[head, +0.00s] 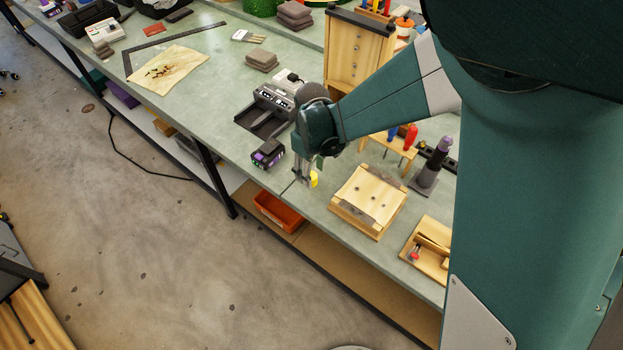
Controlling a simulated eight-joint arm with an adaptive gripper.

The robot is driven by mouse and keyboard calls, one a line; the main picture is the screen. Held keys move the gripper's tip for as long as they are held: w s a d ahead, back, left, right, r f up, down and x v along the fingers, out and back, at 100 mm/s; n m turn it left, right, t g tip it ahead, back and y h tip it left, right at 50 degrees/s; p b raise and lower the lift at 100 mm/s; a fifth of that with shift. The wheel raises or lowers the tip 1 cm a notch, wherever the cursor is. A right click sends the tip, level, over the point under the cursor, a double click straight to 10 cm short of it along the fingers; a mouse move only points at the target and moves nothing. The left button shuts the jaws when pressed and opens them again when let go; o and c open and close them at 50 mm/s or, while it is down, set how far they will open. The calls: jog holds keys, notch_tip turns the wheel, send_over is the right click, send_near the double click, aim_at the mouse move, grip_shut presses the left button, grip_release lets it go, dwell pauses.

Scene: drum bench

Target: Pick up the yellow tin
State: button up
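A wooden box (368,201) stands just right of my gripper, and a black-and-purple battery (268,154) lies to the left. A charger (273,102) stands behind. An orange bin (279,211) is on the shelf below the front edge.

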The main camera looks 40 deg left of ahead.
jog(key=shift+f, duration=1.35)
jog(key=shift+c, duration=0.3)
jog(key=c, duration=0.9)
